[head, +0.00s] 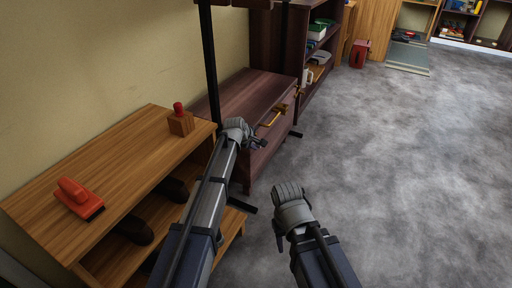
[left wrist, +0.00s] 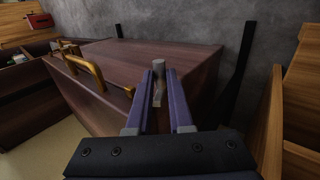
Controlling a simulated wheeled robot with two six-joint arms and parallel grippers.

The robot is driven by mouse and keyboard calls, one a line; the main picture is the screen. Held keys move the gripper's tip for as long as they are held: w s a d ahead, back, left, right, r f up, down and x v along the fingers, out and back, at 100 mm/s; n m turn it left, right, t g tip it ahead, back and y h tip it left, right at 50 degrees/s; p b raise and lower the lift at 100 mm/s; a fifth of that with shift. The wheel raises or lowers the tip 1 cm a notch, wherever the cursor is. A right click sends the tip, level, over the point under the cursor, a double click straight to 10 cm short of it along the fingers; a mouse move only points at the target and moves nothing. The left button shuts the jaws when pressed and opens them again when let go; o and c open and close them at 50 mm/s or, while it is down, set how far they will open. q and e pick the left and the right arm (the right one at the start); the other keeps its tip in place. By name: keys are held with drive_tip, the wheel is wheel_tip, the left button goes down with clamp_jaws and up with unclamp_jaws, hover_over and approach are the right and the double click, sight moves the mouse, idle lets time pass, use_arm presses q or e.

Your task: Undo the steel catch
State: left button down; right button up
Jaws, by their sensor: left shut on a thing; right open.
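The steel catch (left wrist: 158,68) is a small grey upright piece at the edge of the dark red-brown chest (left wrist: 150,50) in the left wrist view. My left gripper (left wrist: 160,88) has its two fingers on either side of the catch and is shut on it. In the head view my left gripper (head: 256,142) is at the near end of the chest (head: 240,92), and its own hand hides the catch. My right gripper (head: 280,232) is open and empty, low over the floor.
A brass handle (head: 272,116) sticks out from the chest front. A wooden shelf unit (head: 115,160) at left bears a red-handled brush (head: 78,197) and a small block with a red knob (head: 180,121). A black post (head: 209,60) rises beside the chest. Grey floor (head: 400,170) at right is clear.

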use_arm(q)
drive_tip(key=shift+s+a+f+t+b, duration=0.15)
drive_tip(key=shift+s+f+t+b, duration=0.2)
drive_tip(key=shift+t+b, duration=0.45)
drive_tip(key=shift+w+h, duration=0.1)
drive_tip(key=shift+h, duration=0.2)
drive_tip(key=c, duration=0.8)
unclamp_jaws()
drive_tip(key=p+v, duration=0.5)
drive_tip(key=v, duration=0.2)
drive_tip(key=shift+s+a+r, duration=0.1)
drive_tip(key=shift+s+r, duration=0.15)
drive_tip(key=shift+r, duration=0.05)
drive_tip(key=shift+c, duration=0.2)
